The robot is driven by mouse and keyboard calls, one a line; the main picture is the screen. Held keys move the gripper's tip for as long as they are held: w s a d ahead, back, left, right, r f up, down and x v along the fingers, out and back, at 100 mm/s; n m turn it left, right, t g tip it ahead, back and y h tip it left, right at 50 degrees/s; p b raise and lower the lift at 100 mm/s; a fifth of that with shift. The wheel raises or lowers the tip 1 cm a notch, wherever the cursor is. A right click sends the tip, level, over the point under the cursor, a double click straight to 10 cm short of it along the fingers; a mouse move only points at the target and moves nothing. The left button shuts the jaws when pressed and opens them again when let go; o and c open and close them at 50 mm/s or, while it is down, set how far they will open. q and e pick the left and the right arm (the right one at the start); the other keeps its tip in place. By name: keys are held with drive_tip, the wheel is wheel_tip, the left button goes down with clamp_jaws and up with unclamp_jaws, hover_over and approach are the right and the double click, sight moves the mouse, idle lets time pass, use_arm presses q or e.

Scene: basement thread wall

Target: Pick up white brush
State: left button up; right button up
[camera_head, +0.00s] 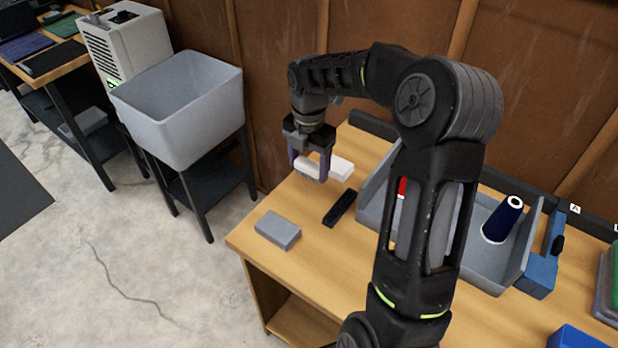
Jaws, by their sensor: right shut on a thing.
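The white brush (341,167) is a pale block near the back left of the wooden workbench (262,232). My right gripper (309,172) comes down over its left end, with its fingers on either side, and is shut on it. Part of the brush is hidden behind the fingers. I cannot tell whether the brush touches the bench or is held just above it. My left gripper is not in the view.
A grey block (278,230) and a black bar (339,208) lie on the bench near the gripper. A grey tray (477,268) holds a dark blue thread cone (503,219), partly behind my arm. A grey tub (186,108) stands left of the bench.

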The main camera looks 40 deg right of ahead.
drive_tip(key=shift+r, duration=0.3)
drive_tip(key=o, duration=0.9)
drive_tip(key=shift+c, duration=0.2)
drive_tip(key=c, duration=0.7)
drive_tip(key=w+a+m, duration=0.2)
drive_tip(key=a+m, duration=0.8)
drive_tip(key=w+a+m, duration=0.3)
drive_tip(key=a+m, duration=0.7)
drive_tip(key=m, duration=0.1)
drive_tip(key=shift+f, duration=0.45)
